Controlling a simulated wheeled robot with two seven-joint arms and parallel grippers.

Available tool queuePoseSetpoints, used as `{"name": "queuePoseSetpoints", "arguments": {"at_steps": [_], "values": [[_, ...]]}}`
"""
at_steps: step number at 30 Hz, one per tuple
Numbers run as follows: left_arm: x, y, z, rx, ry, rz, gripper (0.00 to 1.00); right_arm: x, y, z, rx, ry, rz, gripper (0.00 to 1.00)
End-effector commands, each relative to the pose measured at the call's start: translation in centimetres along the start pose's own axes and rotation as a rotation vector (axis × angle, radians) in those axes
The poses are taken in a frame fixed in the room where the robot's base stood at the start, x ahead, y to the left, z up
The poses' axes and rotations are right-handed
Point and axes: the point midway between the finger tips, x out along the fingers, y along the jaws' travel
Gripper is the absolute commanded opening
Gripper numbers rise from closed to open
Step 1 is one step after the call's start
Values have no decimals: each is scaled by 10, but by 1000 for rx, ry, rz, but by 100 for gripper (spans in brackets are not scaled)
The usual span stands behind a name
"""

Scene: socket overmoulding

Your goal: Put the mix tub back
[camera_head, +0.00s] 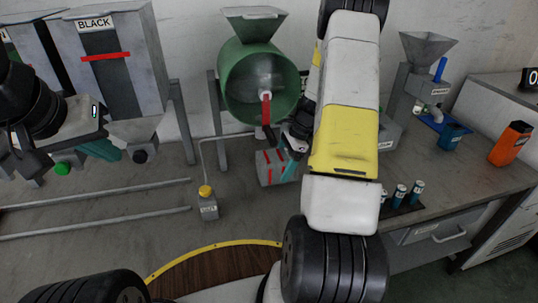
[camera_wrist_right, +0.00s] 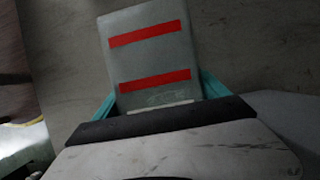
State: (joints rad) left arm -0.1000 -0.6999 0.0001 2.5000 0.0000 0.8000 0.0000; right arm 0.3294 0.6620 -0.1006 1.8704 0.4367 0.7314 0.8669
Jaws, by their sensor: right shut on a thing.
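The mix tub (camera_head: 267,178) is a grey box with red stripes, below the front of the green drum (camera_head: 243,95). In the right wrist view the tub (camera_wrist_right: 148,62) sits between the two teal fingers. My right gripper (camera_head: 288,165) is shut on it. My arm hides part of the gripper, and I cannot tell whether the tub's base touches the bench. My left gripper (camera_head: 98,150) is at the left, in front of the BLACK hopper (camera_head: 108,65). Its teal fingers show only partly, so its opening is unclear.
A small grey box with a yellow knob (camera_head: 207,202) stands left of the tub. Metal rails (camera_head: 100,206) run along the left bench. Small bottles (camera_head: 400,196), a blue cup (camera_head: 450,137) and an orange container (camera_head: 510,143) are at the right. Bare bench lies between the rails.

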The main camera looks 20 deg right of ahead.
Motion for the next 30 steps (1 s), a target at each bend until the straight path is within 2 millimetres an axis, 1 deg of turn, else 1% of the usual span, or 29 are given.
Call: {"name": "queuePoseSetpoints", "arguments": {"at_steps": [1,3,14,15,17,26,30], "values": [[0,0,0,0,0,0,0,8,4,-4,5,-2,6,35],[0,0,0,0,0,0,0,11,4,-5,5,-2,5,35],[0,0,0,0,0,0,0,15,4,-6,4,-2,4,35],[0,0,0,0,0,0,0,15,4,-6,4,-2,4,87],[0,0,0,0,0,0,0,15,4,-6,4,-2,4,99],[0,0,0,0,0,0,0,12,4,-5,3,-1,3,100],[0,0,0,0,0,0,0,-4,3,-5,3,0,0,100]]}}
